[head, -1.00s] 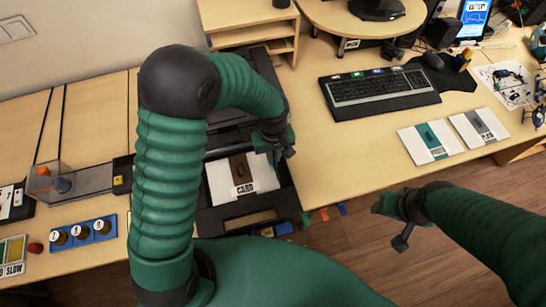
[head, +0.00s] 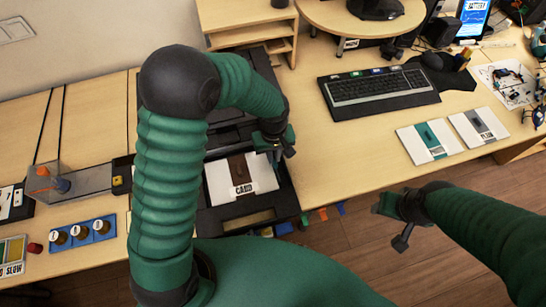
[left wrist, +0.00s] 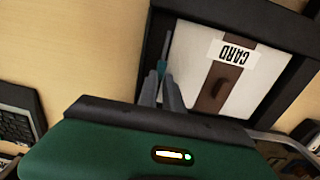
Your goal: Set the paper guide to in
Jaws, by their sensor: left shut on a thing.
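The paper tray (head: 250,217) is black and holds white paper with a brown band and a CARD label (head: 243,189). The tray's dark rim (left wrist: 158,30) and the paper (left wrist: 195,62) also show in the left wrist view. The paper guide (left wrist: 163,66) is a small teal piece at the paper's edge, by the tray's side wall. My left gripper (left wrist: 167,88) is shut on the guide, its fingers hiding part of it. In the head view, my left gripper (head: 278,155) is at the tray's right side. My right gripper (head: 390,222) hangs away from the tray, over the floor; its jaw opening is unclear.
A keyboard (head: 378,88) and two flat packs, one teal-banded (head: 430,141) and one marked PLAIN (head: 479,128), lie right of the tray. A blue block with round knobs (head: 80,232) is at left. The desk between tray and keyboard is clear.

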